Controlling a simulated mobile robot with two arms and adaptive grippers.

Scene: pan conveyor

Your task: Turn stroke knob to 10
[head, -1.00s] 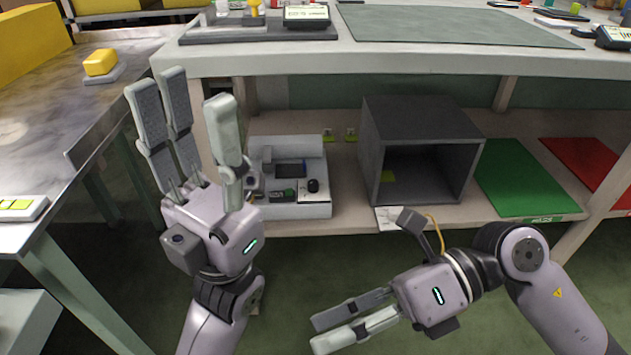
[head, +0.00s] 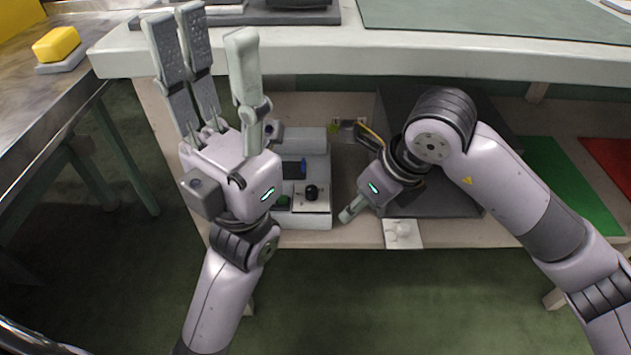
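A white and grey control unit (head: 305,221) sits on the lower shelf. A black round knob (head: 312,191) stands on its pale top panel; its pointer and scale marks are too small to read. A dark blue display (head: 294,169) is behind the knob, and a green part (head: 283,200) lies left of it, partly hidden by my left gripper. My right gripper (head: 346,214) is just right of the unit, pointing down and left, apart from the knob. Its finger opening is hidden. My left gripper (head: 212,35) is raised, open and empty, its fingers pointing up.
The white tabletop edge (head: 400,65) overhangs the shelf. A dark grey box (head: 440,205) stands behind my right arm. A white card (head: 403,234) lies at the shelf's front edge. Green (head: 560,185) and red (head: 612,160) mats lie to the right.

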